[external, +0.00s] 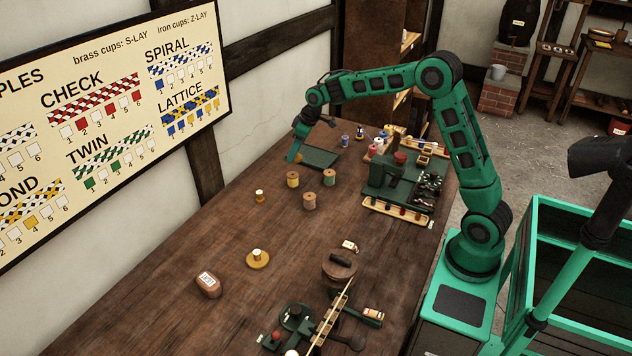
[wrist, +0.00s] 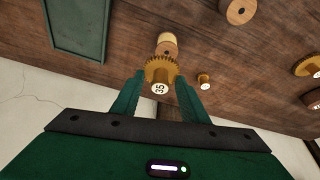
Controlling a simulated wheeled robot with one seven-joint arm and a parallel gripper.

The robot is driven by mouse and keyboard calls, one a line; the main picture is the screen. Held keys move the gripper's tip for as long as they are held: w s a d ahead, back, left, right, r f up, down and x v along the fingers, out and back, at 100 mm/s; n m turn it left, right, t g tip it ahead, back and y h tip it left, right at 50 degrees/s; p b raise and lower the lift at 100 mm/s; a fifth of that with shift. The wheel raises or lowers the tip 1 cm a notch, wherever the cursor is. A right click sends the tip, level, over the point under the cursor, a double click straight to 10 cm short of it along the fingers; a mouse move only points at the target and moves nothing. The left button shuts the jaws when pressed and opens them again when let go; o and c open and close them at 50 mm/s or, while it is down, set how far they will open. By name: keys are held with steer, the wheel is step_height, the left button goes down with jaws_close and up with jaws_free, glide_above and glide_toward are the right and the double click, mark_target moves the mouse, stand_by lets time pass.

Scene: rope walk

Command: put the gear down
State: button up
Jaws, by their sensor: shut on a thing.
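My gripper (wrist: 160,86) is shut on a brass gear (wrist: 160,70) with a toothed rim and a white end marked 35, in the wrist view. The gear sits between the two green fingers. In the external view, my gripper (external: 293,154) is over the far part of the wooden table, beside a green tray (external: 320,157); the gear (external: 299,157) is small there and partly hidden by the fingers. I cannot tell its exact height above the table. The green tray also shows at the upper left of the wrist view (wrist: 80,50).
Several wooden spools, such as a yellow one (external: 292,180), stand near my gripper. A small brass piece (external: 259,196) and a brass disc (external: 257,259) lie toward the front. A green machine (external: 388,175) stands to the right.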

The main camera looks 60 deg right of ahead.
steer(key=d+m+h, duration=0.1)
steer(key=d+m, duration=0.2)
steer(key=d, duration=0.5)
glide_above(309, 154)
steer(key=s, duration=0.2)
step_height(309, 154, down, 6)
steer(key=shift+w+a+f, duration=0.1)
steer(key=shift+a+f, duration=0.05)
steer(key=shift+f, duration=2.1)
steer(key=shift+f, duration=0.1)
steer(key=o, duration=1.2)
steer(key=v, duration=1.2)
steer(key=shift+s, duration=0.35)
